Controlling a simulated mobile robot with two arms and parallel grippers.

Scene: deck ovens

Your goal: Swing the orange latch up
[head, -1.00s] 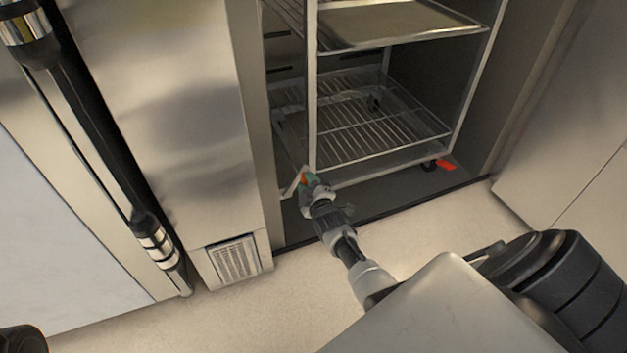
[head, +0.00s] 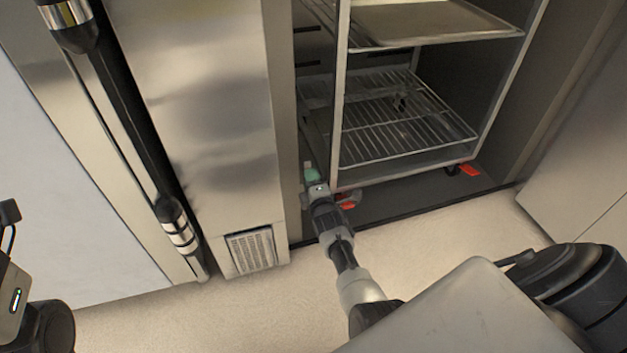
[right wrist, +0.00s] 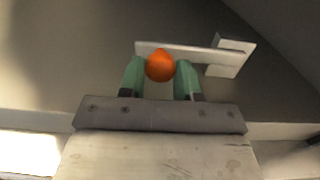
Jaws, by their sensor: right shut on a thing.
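The orange latch knob (right wrist: 160,66) is a round ball on a pale flat bar (right wrist: 196,55). In the right wrist view the bar runs nearly level to a bracket (right wrist: 230,58) on the right. My right gripper (right wrist: 160,78) has its green fingers on either side of the knob, shut on it. In the head view the same gripper (head: 311,172) is low at the oven opening, left of the rack's front post. The knob is hidden there. Part of my left arm shows at the left edge, but its gripper is out of view.
A wheeled wire rack (head: 405,125) with a tray (head: 430,20) stands in the open oven. Red caster tabs (head: 470,170) show below it. A steel panel with a vent (head: 252,250) is left of my gripper. The floor (head: 200,315) in front is clear.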

